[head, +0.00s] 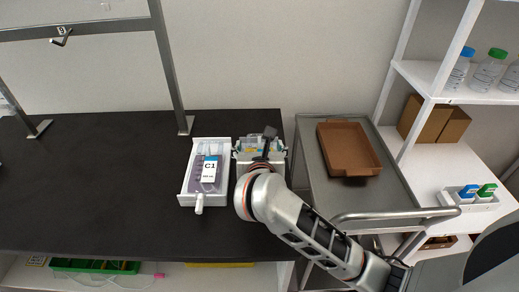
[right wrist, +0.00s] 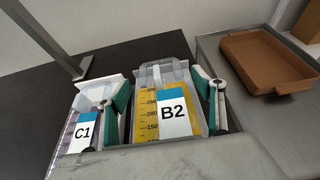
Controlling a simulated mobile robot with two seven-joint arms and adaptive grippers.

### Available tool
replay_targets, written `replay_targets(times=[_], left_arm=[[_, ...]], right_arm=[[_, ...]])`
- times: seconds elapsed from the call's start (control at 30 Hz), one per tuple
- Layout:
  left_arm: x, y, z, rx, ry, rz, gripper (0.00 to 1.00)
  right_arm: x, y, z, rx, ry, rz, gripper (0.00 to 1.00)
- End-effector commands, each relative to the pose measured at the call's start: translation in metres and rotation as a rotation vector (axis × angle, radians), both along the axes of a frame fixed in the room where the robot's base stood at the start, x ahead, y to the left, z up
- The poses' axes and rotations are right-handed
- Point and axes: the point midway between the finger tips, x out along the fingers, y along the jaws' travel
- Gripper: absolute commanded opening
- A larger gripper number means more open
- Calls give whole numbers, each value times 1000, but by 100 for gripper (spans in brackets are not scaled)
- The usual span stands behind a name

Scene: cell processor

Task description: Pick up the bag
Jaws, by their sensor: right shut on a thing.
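A bag labelled B2 with yellow contents (right wrist: 150,105) stands between the two teal-padded fingers of my right gripper (right wrist: 163,118) in the right wrist view. The gripper is shut on this bag. In the head view my right gripper (head: 262,150) is over the right part of the black table and hides most of that bag. A second bag, labelled C1 with purple contents (head: 195,172), lies in a white tray (head: 187,199) just left of the gripper. It also shows at the left of the right wrist view (right wrist: 72,130). My left gripper is not in view.
A grey cart (head: 322,195) with a brown tray (head: 347,150) stands right of the black table (head: 100,180). A white shelf (head: 425,75) with bottles and boxes stands at the far right. A metal rack (head: 168,70) rises at the back left. The table's left part is clear.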

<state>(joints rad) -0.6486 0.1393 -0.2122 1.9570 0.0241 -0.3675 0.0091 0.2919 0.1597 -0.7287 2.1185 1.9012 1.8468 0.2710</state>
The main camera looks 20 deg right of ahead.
Motion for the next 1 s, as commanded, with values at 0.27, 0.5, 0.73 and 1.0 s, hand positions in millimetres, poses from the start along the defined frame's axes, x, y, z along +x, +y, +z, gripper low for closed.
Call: replay_targets(times=[0.27,0.5,0.73,1.0], left_arm=[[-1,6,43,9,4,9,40],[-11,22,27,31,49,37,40],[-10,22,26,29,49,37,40],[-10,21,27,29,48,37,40]], right_arm=[[0,1,54,3,-1,0,42],[1,2,108,10,-8,-1,42],[0,1,154,7,-4,0,42],[0,0,176,1,-2,-1,42]])
